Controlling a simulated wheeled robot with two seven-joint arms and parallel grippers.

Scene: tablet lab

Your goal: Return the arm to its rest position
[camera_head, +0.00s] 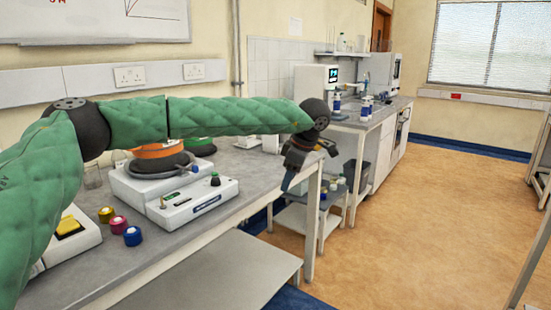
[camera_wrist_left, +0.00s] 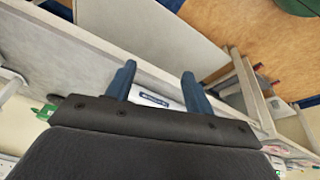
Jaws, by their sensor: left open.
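My left arm (camera_head: 220,116), in a green padded sleeve, comes in from the left and stretches across the bench toward the right in the head view. My left gripper (camera_head: 290,182) hangs from its dark wrist by the bench's right end, fingers pointing down and left. In the left wrist view, the two blue fingers (camera_wrist_left: 158,78) are apart, with nothing between them. My right gripper is in neither view.
A lab bench (camera_head: 178,236) carries a white device (camera_head: 192,200), which stands below the arm, and several coloured-capped jars, including a blue one (camera_head: 132,236). A small low table (camera_head: 295,222) stands past the bench end. The tan floor (camera_head: 430,200) at right is clear.

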